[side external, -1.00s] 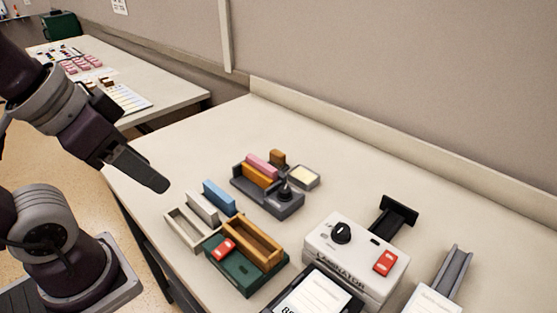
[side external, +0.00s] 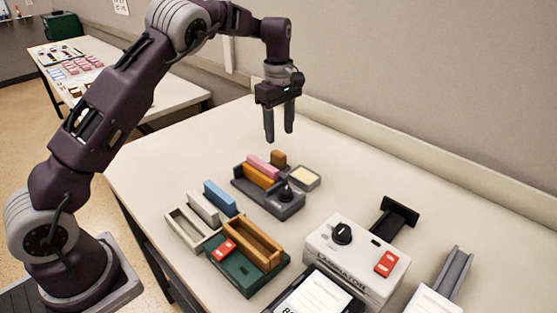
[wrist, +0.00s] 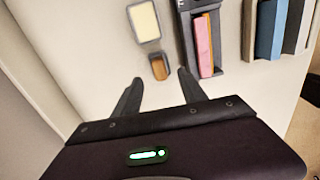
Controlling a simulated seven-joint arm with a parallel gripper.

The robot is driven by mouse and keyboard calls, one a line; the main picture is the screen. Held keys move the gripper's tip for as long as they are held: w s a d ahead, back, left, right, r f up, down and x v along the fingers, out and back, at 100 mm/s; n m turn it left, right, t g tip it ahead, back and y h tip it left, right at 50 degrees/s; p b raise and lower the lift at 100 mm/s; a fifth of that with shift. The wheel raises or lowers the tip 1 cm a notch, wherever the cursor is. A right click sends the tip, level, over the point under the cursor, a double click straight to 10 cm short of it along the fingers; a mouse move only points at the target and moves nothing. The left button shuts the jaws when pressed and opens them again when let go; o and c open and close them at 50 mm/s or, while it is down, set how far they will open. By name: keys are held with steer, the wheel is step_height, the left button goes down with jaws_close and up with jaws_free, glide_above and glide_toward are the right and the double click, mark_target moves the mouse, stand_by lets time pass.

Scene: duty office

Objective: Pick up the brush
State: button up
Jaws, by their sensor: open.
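A small brown block (side external: 278,157), which looks most like the brush, stands on the table behind the dark grey holder. In the wrist view the brown block (wrist: 159,67) shows its tan face with a grey edge, and I cannot make out bristles. My gripper (side external: 279,136) is open and empty, pointing down above the brown block. In the wrist view my gripper (wrist: 160,77) has its fingertips to either side of the block's near end, with the block farther below.
The dark grey holder (side external: 270,205) with pink and orange blocks stands close by, beside a pale pad (side external: 304,178). The table behind is clear.

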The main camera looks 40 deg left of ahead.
mark_target(278, 153)
steer(key=f, duration=0.8)
steer(key=shift+w+a+f, duration=0.25)
steer(key=shift+a+f, duration=0.05)
steer(key=shift+a, duration=0.1)
jaws_close()
